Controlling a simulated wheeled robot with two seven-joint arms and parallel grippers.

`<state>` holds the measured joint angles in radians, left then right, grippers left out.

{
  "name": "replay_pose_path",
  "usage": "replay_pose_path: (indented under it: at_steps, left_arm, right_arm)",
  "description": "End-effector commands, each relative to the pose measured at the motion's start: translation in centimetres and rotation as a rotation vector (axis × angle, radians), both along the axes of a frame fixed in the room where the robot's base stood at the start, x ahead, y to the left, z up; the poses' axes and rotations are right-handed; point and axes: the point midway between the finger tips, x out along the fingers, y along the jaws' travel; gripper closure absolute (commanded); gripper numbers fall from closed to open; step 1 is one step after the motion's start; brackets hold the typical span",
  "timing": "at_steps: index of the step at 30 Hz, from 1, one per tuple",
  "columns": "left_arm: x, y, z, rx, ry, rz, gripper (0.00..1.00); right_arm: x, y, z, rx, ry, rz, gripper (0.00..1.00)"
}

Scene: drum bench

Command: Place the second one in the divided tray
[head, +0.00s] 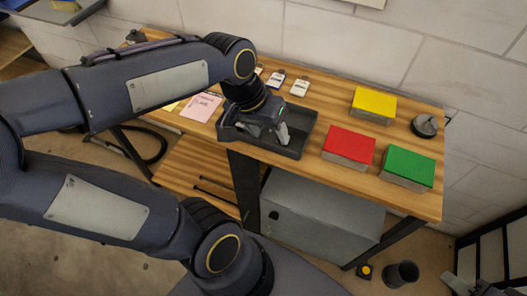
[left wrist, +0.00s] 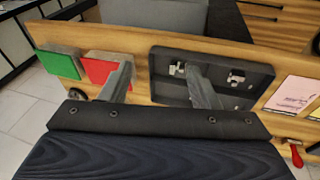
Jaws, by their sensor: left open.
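The dark divided tray (head: 300,146) sits on the wooden bench; it also shows in the left wrist view (left wrist: 157,92). A small pale piece (left wrist: 179,69) and a dark and white piece (left wrist: 237,77) show in it, too small to identify. My left gripper (head: 277,133) is over the tray, its fingers apart with nothing visible between them (left wrist: 160,85). Tags with white and dark faces (head: 300,88) (head: 277,78) lie on the bench behind the tray. Which is the second one, I cannot tell. A grey part of my right gripper (head: 460,285) shows at the bottom right, mostly cut off.
Red (head: 349,145), green (head: 410,165) and yellow (head: 374,103) topped blocks stand right of the tray. A round dark object (head: 425,126) is at the right end. A pink sheet (head: 201,107) lies left of the tray. A red-handled tool (left wrist: 296,156) shows in the left wrist view.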

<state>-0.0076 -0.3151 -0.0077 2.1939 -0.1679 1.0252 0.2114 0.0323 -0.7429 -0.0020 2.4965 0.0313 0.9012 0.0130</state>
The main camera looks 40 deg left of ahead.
Motion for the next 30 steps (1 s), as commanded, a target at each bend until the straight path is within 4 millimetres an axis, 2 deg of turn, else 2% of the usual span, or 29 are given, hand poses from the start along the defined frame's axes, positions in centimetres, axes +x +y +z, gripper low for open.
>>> replay_pose_path:
  at_steps: [1,3,6,9,30]
  left_arm:
    - [-1.9,-0.5,0.2,-0.030,-0.059,-0.001,0.44]
    - [-3.7,-1.4,0.0,-0.063,-0.126,-0.009,0.44]
    - [-5.5,-2.4,-0.4,-0.096,-0.201,-0.016,0.44]
    - [-6.4,-3.1,-0.7,-0.114,-0.246,-0.021,0.44]
    - [-6.7,-3.3,-0.8,-0.119,-0.263,-0.023,0.46]
  right_arm:
    - [0.0,0.0,0.0,0.000,0.000,0.000,0.66]
    - [0.0,0.0,0.0,0.000,0.000,0.000,0.66]
    - [0.0,0.0,0.0,0.000,0.000,0.000,0.66]
    - [0.0,0.0,0.0,0.000,0.000,0.000,0.66]
    - [0.0,0.0,0.0,0.000,0.000,0.000,0.66]
